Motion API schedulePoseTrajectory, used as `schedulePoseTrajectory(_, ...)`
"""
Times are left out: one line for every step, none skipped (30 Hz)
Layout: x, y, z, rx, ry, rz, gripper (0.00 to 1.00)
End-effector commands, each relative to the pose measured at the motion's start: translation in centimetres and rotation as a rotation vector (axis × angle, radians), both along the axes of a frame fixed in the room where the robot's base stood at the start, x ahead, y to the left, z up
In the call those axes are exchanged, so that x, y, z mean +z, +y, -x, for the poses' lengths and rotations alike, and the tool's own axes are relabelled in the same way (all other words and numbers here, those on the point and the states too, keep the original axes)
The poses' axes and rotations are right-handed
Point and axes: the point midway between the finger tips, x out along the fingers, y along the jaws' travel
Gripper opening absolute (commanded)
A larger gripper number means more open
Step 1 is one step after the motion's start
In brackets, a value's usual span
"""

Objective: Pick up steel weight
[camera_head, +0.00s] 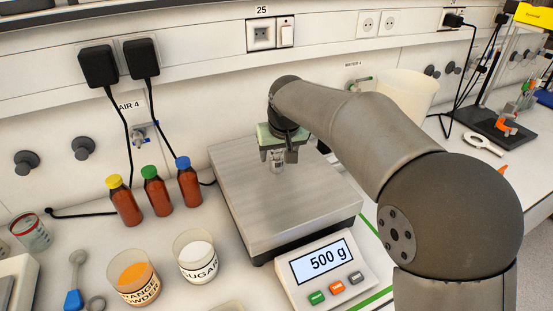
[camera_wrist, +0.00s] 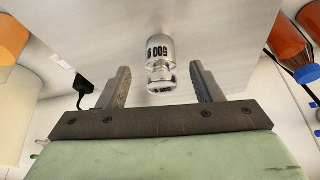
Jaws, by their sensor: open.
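The steel weight (camera_wrist: 159,50) is a shiny cylinder with a knob, marked 500 g. In the wrist view it stands on the scale's plate between the two fingers of my gripper (camera_wrist: 160,88), with gaps on both sides. In the head view the weight (camera_head: 277,166) shows just below my gripper (camera_head: 278,155), partly hidden by the fingers. My gripper is open and points down over the scale plate (camera_head: 255,215).
Left of the scale stand brown bottles with yellow (camera_head: 125,205), green (camera_head: 156,195) and blue (camera_head: 188,185) caps. In front of them are beakers of orange powder (camera_head: 133,277) and sugar (camera_head: 197,257). A large pale container (camera_head: 408,92) stands behind my arm.

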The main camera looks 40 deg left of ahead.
Motion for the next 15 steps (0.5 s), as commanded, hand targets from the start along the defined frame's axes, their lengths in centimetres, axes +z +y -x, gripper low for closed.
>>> schedulePoseTrajectory(-0.6, 0.3, -0.1, 0.001, 0.003, 0.004, 0.59)
schedulePoseTrajectory(-1.0, 0.4, -0.2, 0.001, 0.004, 0.005, 0.59)
schedulePoseTrajectory(-1.6, 0.7, -0.3, 0.002, 0.003, 0.005, 0.59)
schedulePoseTrajectory(-2.0, 0.8, -0.4, 0.001, 0.003, 0.006, 0.59)
schedulePoseTrajectory(-2.5, 0.9, -0.6, 0.001, 0.002, 0.005, 0.59)
schedulePoseTrajectory(-3.0, 1.1, -0.7, 0.001, 0.002, 0.004, 0.59)
schedulePoseTrajectory(-3.3, 1.2, -0.8, 0.001, 0.002, 0.004, 0.59)
schedulePoseTrajectory(-3.5, 1.2, -0.9, 0.001, 0.001, 0.003, 0.59)
schedulePoseTrajectory(-3.7, 1.3, -1.0, 0.001, 0.001, 0.002, 0.59)
schedulePoseTrajectory(-3.9, 1.4, -1.0, 0.001, 0.001, 0.002, 0.59)
schedulePoseTrajectory(-3.9, 1.4, -1.0, 0.001, 0.0, 0.001, 0.59)
schedulePoseTrajectory(-4.0, 1.4, -1.0, 0.001, 0.0, 0.001, 0.59)
schedulePoseTrajectory(-4.0, 1.4, -1.0, 0.001, 0.0, 0.0, 0.59)
schedulePoseTrajectory(-4.0, 1.4, -1.0, 0.001, 0.0, 0.0, 0.59)
schedulePoseTrajectory(-4.0, 1.4, -1.0, 0.001, 0.0, 0.0, 0.59)
